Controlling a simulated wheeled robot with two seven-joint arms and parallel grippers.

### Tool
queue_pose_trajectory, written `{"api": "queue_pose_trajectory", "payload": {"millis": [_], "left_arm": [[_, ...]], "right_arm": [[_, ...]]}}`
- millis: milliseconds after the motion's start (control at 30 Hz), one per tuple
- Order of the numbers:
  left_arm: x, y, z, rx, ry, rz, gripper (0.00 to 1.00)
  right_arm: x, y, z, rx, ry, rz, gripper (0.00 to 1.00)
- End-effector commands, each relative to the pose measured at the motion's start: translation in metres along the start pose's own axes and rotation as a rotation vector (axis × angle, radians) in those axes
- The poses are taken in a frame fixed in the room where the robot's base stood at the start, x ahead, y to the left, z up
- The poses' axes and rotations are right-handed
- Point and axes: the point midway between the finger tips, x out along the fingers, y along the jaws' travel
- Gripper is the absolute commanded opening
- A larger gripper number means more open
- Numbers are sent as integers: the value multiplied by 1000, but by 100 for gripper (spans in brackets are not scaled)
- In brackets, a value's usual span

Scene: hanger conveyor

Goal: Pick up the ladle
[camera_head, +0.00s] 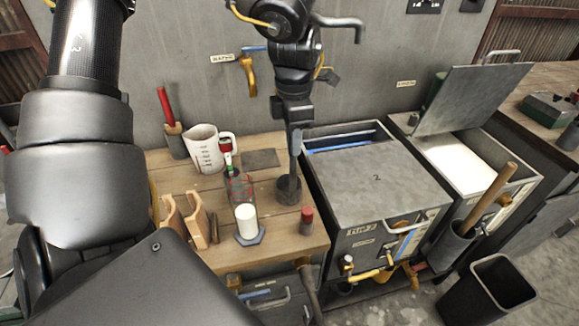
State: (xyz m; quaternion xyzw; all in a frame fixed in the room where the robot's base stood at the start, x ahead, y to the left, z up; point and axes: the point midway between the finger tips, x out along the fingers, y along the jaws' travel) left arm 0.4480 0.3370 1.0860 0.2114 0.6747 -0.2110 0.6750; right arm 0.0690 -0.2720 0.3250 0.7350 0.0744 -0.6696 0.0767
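The ladle (289,189) appears to be the dark round cup with an upright grey handle, on the wooden bench beside the tank. My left gripper (295,122) points down from the top middle, directly over it. The handle's upper end meets the gripper's tip in the picture. I cannot tell whether the fingers are around the handle or only in front of it, nor whether they are open. The cup looks upright and at bench level. My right gripper is not in view.
A wooden handle (489,197) rises from a dark holder farther right.

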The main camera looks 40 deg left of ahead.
Motion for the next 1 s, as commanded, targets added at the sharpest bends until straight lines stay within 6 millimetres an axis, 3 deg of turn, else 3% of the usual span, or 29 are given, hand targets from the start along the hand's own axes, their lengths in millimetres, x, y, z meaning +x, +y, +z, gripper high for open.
{"api": "queue_pose_trajectory", "payload": {"millis": [33, 200, 633, 767, 1000], "left_arm": [[0, 0, 0, 0, 0, 0, 20], [0, 0, 0, -1, 0, 0, 0], [-11, 1, 1, -1, -3, 3, 0], [-32, 0, 1, -1, -5, 4, 0], [-99, 0, 2, -1, -8, 1, 0]], "right_arm": [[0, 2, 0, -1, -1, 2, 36], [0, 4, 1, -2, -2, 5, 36], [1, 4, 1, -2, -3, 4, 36], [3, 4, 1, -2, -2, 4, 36], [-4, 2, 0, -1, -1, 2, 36]]}}
